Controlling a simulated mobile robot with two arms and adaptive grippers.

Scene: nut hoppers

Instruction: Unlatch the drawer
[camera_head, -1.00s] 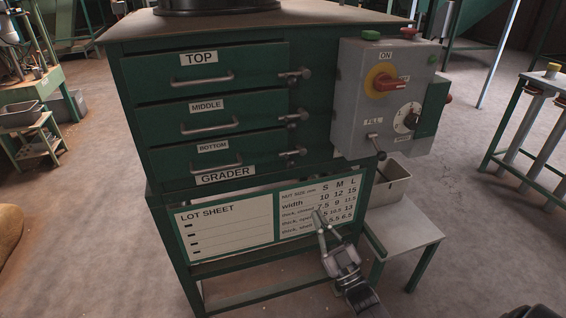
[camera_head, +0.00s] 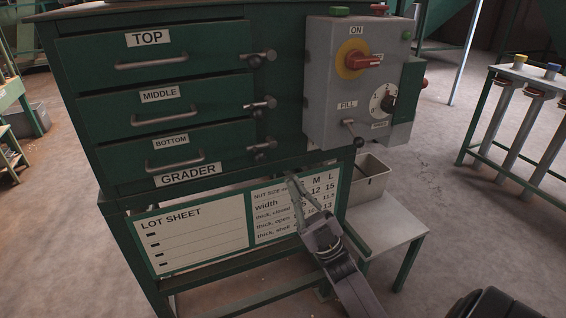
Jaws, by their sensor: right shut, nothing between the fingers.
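A green grader cabinet has three drawers, labelled top (camera_head: 75,79), middle (camera_head: 100,104) and bottom (camera_head: 125,157), each with a metal bar handle. All three look closed. At each drawer's right edge sits a metal latch: the top latch (camera_head: 262,59), the middle latch (camera_head: 262,104) and the bottom latch (camera_head: 262,149). My right gripper (camera_head: 292,183) is shut and empty, fingers pointing up, in front of the size chart and below and right of the bottom latch. It appears apart from the latches. My left gripper is out of view.
A grey control box (camera_head: 330,80) with a red-and-yellow switch, a dial and a fill lever (camera_head: 354,132) stands out right of the latches. Below it are a grey bin (camera_head: 372,180) and a low side table (camera_head: 400,228). The lot sheet (camera_head: 195,235) hangs below the drawers.

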